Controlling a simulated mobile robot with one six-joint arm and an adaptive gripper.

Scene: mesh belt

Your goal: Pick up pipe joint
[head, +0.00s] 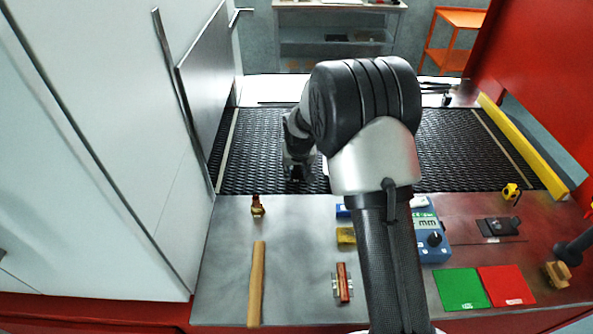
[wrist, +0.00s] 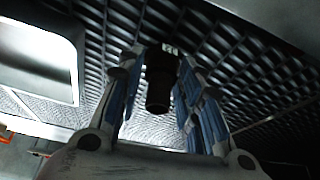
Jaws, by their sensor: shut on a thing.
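The pipe joint (wrist: 158,88) is a dark, stepped cylindrical piece in the wrist view. My gripper (wrist: 157,62) has its blue-padded fingers on either side of it and is shut on it. In the head view, my gripper (head: 298,172) is over the black mesh belt (head: 257,150), left of my forearm. The pipe joint is too dark and small to make out there. I cannot tell whether it touches the mesh.
A steel bench (head: 225,285) lies in front of the belt. It bears a small brass-coloured piece (head: 258,207), a wooden rod (head: 257,285), a blue meter (head: 433,240), and green (head: 461,289) and red mats (head: 506,285). White panels stand left; a yellow rail (head: 520,145) runs right.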

